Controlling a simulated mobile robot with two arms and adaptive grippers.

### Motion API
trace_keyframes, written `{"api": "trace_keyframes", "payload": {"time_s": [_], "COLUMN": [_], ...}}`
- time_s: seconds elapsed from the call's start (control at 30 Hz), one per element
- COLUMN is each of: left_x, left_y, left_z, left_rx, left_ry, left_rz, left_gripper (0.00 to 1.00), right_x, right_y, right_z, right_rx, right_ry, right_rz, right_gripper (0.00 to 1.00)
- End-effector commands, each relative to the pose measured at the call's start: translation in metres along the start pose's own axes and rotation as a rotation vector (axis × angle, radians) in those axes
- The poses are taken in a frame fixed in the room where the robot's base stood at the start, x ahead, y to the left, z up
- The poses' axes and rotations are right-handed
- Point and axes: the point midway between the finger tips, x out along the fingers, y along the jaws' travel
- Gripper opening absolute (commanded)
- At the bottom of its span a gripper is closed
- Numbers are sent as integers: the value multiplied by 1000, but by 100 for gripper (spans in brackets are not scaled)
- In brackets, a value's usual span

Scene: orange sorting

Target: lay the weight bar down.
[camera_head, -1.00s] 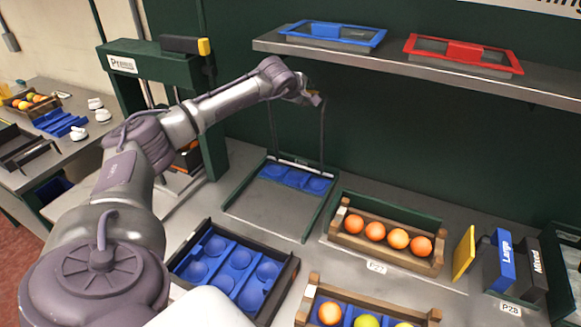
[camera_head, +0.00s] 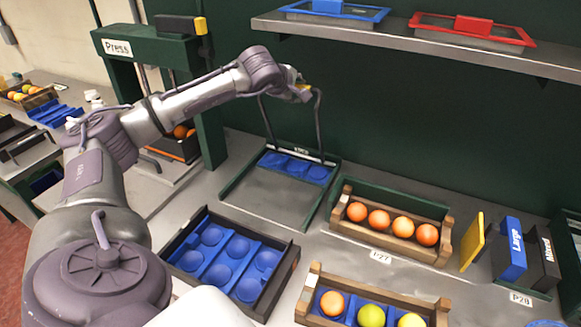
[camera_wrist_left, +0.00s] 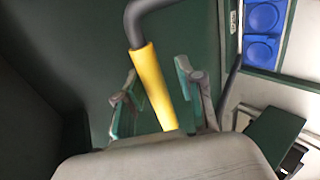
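The weight bar (camera_head: 321,118) is a dark U-shaped hoop with a yellow grip, standing nearly upright at the back of a green-edged tray (camera_head: 333,206). The tray has blue cups (camera_head: 295,166) at its far end and a bare grey front. My left gripper (camera_head: 305,93) is at the top of the bar. In the left wrist view the yellow grip (camera_wrist_left: 152,85) runs between the two green-padded fingers of my left gripper (camera_wrist_left: 157,102). A gap shows on either side of it, so the fingers look open around it. My right gripper is not in view.
A dark crate with blue cups (camera_head: 292,262) stands in front of the tray. A wooden crate of oranges (camera_head: 443,243) is right of it, another crate (camera_head: 312,270) nearer. The press (camera_head: 133,60) stands left. A shelf (camera_head: 420,50) with blue and red frames runs above.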

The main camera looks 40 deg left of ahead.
Motion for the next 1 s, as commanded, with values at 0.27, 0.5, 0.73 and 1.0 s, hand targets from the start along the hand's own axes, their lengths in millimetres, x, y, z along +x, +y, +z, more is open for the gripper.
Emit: {"api": "trace_keyframes", "payload": {"time_s": [0.27,0.5,0.73,1.0], "left_x": [-13,-29,-40,-41], "left_y": [-28,-49,-56,-55], "left_z": [-1,-1,-1,0], "left_rx": [2,1,0,0], "left_ry": [1,1,1,0], "left_rz": [1,2,1,2], "left_gripper": [38,38,38,38], "right_x": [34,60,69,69], "right_y": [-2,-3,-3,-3], "right_z": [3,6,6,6], "right_rx": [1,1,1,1], "right_ry": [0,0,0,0], "right_rz": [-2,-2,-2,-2], "right_gripper": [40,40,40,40]}}
